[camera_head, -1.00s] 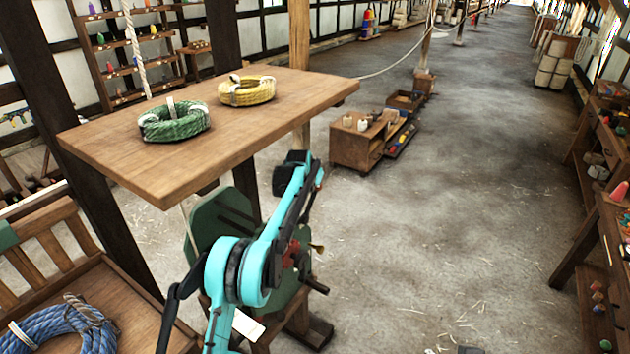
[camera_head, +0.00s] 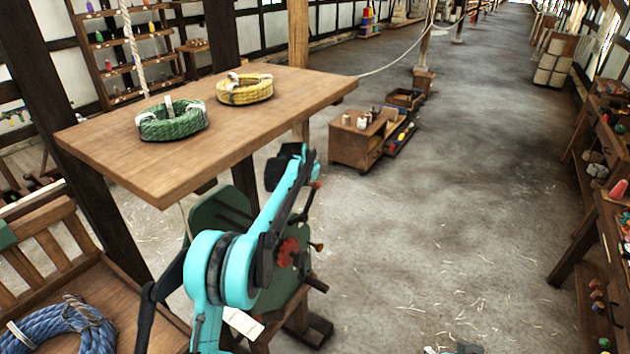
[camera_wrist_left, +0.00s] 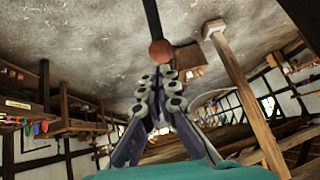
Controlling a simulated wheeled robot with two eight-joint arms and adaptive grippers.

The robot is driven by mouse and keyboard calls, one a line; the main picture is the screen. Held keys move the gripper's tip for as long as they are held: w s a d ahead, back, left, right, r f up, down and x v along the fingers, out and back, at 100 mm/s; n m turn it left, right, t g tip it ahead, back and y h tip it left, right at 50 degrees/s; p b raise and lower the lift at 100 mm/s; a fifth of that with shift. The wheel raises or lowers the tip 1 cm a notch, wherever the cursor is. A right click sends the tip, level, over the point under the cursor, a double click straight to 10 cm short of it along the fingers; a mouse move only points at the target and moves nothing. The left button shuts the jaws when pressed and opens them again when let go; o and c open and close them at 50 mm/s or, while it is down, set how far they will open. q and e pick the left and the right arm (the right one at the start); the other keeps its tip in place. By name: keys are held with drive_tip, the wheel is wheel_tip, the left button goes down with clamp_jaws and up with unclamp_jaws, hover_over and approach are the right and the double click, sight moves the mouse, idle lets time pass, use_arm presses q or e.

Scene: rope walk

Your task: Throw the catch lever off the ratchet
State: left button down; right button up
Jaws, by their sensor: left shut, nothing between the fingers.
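The catch lever is a dark rod with a red-brown ball knob (camera_wrist_left: 161,51) in the left wrist view, just beyond my left fingertips. In the head view the knob (camera_head: 316,184) shows small beside the end of my teal left arm. A red toothed ratchet wheel (camera_head: 288,251) sits lower on the green machine (camera_head: 222,212), partly behind my arm. My left gripper (camera_wrist_left: 163,75) is shut and empty, its tips together close to the knob. I cannot tell whether they touch it. In the head view its fingers are hidden by the arm.
A wooden tabletop (camera_head: 165,180) with a green rope coil (camera_head: 171,122) and a yellow coil (camera_head: 244,91) overhangs the machine. A blue coil (camera_head: 62,328) lies on a bench at lower left. A low wooden box (camera_head: 352,147) stands behind. The floor to the right is clear.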

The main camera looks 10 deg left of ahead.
use_arm(q)
drive_tip(key=v, duration=0.7)
